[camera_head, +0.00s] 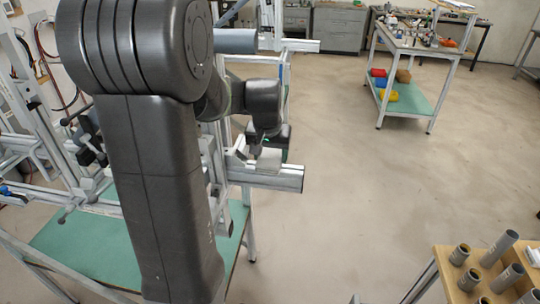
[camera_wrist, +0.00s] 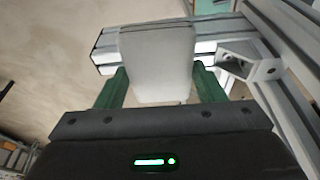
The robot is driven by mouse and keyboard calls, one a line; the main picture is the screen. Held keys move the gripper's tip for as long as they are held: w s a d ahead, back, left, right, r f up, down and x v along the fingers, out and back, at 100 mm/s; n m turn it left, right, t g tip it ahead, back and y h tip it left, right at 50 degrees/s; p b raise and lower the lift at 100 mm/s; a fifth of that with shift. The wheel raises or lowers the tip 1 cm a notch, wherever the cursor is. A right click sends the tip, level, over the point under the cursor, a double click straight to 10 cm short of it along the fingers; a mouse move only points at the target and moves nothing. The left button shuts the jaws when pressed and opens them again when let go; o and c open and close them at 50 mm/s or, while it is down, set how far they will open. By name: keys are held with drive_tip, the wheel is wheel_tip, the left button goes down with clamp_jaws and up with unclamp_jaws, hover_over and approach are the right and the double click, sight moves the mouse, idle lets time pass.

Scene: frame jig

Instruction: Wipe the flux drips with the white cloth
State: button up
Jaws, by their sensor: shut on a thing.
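The white cloth (camera_wrist: 158,60) shows in the wrist view as a pale, folded pad between the two green fingers of my gripper (camera_wrist: 158,88). My gripper is shut on it. The cloth lies against a grey aluminium profile (camera_wrist: 105,50) of the frame jig; whether it presses on it I cannot tell. In the head view my gripper (camera_head: 262,150) is at the end of the horizontal profile (camera_head: 275,178), with the pale cloth (camera_head: 268,160) just at its tip. No flux drips can be made out; the cloth and my arm hide part of the profile.
A grey corner bracket (camera_wrist: 250,67) and a long upright profile stand close to the right of my gripper in the wrist view. A green-topped bench (camera_head: 85,245) lies below the jig. A wooden table with grey tubes (camera_head: 462,255) stands front right. The floor between is clear.

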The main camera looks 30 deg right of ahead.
drive_tip(key=shift+r+p, duration=0.65)
drive_tip(key=shift+r, duration=0.75)
drive_tip(key=shift+d, duration=0.1)
drive_tip(key=shift+r+p, duration=1.25)
drive_tip(key=shift+r, duration=0.35)
drive_tip(key=shift+f, duration=0.1)
drive_tip(key=shift+w, duration=0.15)
